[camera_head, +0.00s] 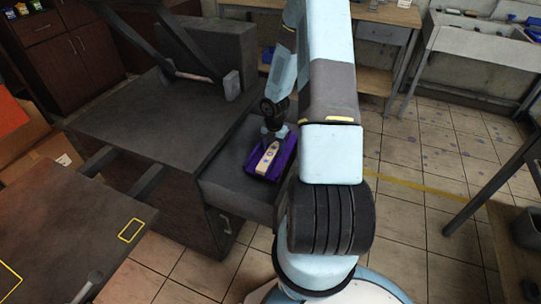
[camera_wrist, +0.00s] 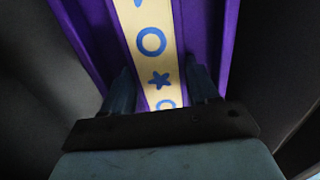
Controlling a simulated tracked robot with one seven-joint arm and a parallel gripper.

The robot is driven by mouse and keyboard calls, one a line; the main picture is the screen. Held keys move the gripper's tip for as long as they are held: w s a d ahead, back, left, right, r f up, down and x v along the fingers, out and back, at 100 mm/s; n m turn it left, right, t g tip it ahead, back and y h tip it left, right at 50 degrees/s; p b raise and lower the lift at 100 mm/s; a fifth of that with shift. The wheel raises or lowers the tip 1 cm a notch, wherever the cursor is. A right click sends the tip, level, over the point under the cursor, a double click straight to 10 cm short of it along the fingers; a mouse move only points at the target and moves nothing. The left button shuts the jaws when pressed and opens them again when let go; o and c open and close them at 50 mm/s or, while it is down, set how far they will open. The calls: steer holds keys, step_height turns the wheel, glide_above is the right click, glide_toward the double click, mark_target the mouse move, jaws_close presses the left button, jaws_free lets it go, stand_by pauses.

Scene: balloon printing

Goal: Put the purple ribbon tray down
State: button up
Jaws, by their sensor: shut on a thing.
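The purple ribbon tray (camera_head: 288,160) is a shallow purple holder with a cream-yellow ribbon strip (camera_head: 267,158) along its middle. My gripper (camera_head: 274,133) is shut on the tray near its far end in the head view. In the wrist view the gripper (camera_wrist: 159,88) has a finger on each side of the strip, which carries blue rings and stars. The purple sides of the tray (camera_wrist: 206,30) run away from the fingers. The tray is at the low dark grey ledge (camera_head: 228,188) of the machine; I cannot tell whether it touches it. My arm hides part of the ledge.
The dark machine's wide flat top (camera_head: 150,118) stands left of the tray, with a raised block (camera_head: 208,55) behind. A dark table (camera_head: 60,235) with yellow-outlined rectangles is at the front left. A wooden bench (camera_head: 385,14) and sink (camera_head: 480,45) stand at the back. Tiled floor (camera_head: 420,200) lies right.

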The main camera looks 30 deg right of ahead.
steer(key=shift+a+f, duration=0.25)
steer(key=shift+f, duration=1.05)
steer(key=shift+w+f, duration=0.1)
steer(key=shift+f, duration=1.25)
steer(key=o, duration=1.3)
